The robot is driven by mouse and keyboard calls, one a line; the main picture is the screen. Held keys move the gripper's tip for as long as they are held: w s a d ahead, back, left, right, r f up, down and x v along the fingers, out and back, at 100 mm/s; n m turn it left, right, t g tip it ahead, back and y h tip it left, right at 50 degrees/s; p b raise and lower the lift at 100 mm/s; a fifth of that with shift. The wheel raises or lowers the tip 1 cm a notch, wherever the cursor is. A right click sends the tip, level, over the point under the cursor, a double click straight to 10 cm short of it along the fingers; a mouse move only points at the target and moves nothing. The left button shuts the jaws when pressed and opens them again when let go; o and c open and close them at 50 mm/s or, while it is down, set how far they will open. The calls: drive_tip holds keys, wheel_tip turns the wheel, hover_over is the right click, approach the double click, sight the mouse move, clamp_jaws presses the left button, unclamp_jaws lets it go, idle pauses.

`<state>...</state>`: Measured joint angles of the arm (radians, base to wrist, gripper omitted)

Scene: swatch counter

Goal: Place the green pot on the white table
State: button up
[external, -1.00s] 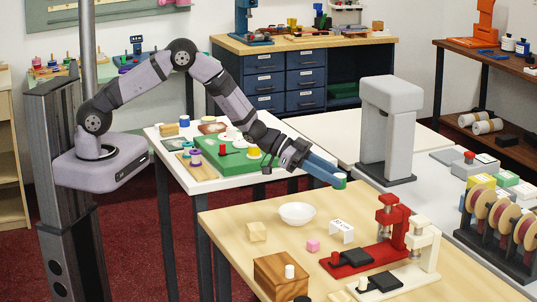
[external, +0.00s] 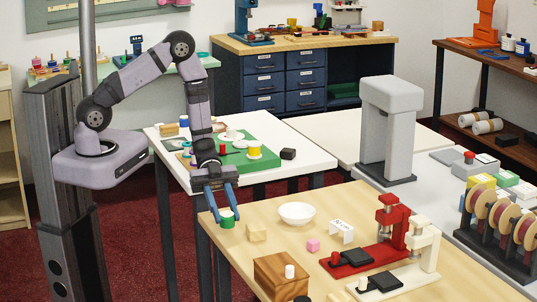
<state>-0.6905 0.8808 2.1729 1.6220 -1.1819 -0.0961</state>
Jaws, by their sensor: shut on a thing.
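The small green pot (external: 227,220), with a pale top, is between the fingertips of my gripper (external: 228,212). The blue fingers point down and are shut on it. The pot shows over the far left corner of the light wooden table; I cannot tell how high it is above it. A white table (external: 312,160) stands behind my gripper, with a green board and small items on it. Another white table top (external: 335,130) lies to its right and looks bare at its near part.
A black block (external: 288,153) sits near the first white table's right edge. A tall grey machine (external: 390,130) stands farther right.

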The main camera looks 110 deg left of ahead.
drive_tip(key=w+a+r+n+t+y+b, duration=0.1)
drive_tip(key=w+a, duration=0.1)
drive_tip(key=w, duration=0.3)
drive_tip(key=w+a+r+n+t+y+b, duration=0.1)
drive_tip(key=w+a+n+y, duration=0.1)
drive_tip(key=w, duration=0.3)
drive_tip(key=w+a+r+n+t+y+b, duration=0.1)
drive_tip(key=w+a+n+y+b, duration=0.1)
drive_tip(key=w, duration=0.3)
drive_tip(key=shift+w+a+t, duration=0.2)
drive_tip(key=shift+a, duration=0.25)
drive_tip(key=shift+w+a+t, duration=0.15)
drive_tip(key=shift+a+t, duration=0.05)
drive_tip(key=shift+a, duration=0.25)
drive_tip(key=w+a+r+n+t+y+b, duration=0.1)
drive_tip(key=w+a+r+n+y, duration=0.2)
drive_tip(key=w+y, duration=0.15)
drive_tip(key=w+a+r+n+y+b, duration=0.1)
drive_tip(key=w+a+r+n+y, duration=0.2)
drive_tip(key=w+r+n, duration=0.15)
drive_tip(key=n+g+y+b, duration=0.4)
drive_tip(key=n+y+b, duration=0.1)
drive_tip(key=n+y, duration=0.25)
hover_over(322, 247)
wheel_tip(322, 247, down, 4)
drive_tip(key=shift+m, duration=0.4)
drive_tip(key=shift+d+f, duration=0.1)
drive_tip(key=shift+f, duration=4.85)
drive_tip(key=shift+f, duration=0.1)
